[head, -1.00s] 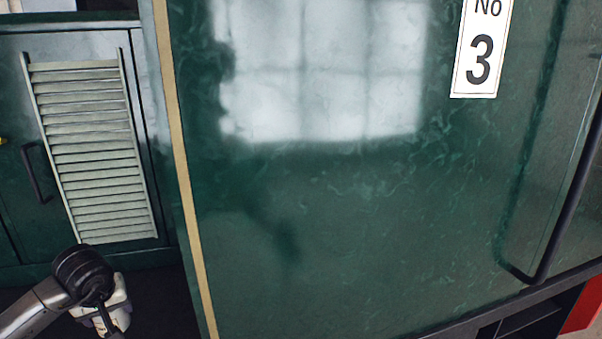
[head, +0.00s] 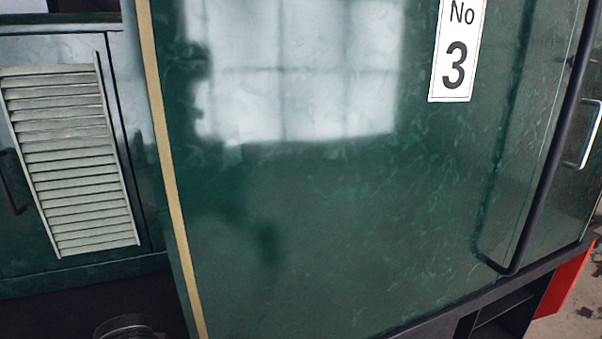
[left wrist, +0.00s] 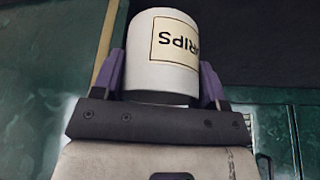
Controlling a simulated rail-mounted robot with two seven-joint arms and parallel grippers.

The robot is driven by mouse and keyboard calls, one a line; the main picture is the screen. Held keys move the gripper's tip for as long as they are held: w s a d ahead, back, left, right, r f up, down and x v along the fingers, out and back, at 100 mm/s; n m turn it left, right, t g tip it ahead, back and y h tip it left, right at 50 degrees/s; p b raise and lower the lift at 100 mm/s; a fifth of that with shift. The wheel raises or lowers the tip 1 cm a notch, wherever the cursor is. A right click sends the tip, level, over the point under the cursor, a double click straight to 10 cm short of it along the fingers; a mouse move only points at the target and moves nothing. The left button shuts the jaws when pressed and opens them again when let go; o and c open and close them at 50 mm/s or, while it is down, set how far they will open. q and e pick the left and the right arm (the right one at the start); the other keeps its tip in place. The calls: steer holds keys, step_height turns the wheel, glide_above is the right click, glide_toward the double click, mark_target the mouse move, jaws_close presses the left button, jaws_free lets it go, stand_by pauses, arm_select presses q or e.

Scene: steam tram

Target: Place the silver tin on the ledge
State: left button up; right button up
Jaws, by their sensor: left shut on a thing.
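A pale, off-white to grey cylindrical tin (left wrist: 172,75) with a cream label, its lettering upside down and ending in "RIPS", shows in the left wrist view. My left gripper (left wrist: 164,82) is shut on it, with one purple finger on each side. I cannot tell from its colour alone whether it is the silver tin. In the head view the tin and the fingers are not visible; only a dark round part of my arm shows at the bottom left. I cannot pick out the ledge for certain. My right gripper is not in view.
A large glossy green tram panel (head: 330,220) with a "No 3" plate (head: 457,50) fills the head view. A louvred vent (head: 75,160) is at left. A black handrail (head: 540,150) runs down the right, above dark open compartments (head: 505,310). A dark recess (head: 70,315) lies below the vent.

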arm_select(q)
steer(key=s+d+r+m+p, duration=0.1)
steer(key=s+d+m, duration=0.1)
steer(key=d, duration=0.4)
step_height(320, 180, up, 39)
steer(key=p, duration=3.8)
steer(key=shift+w+d+f+h, duration=0.15)
steer(key=shift+w+h, duration=0.05)
steer(key=shift+h, duration=0.2)
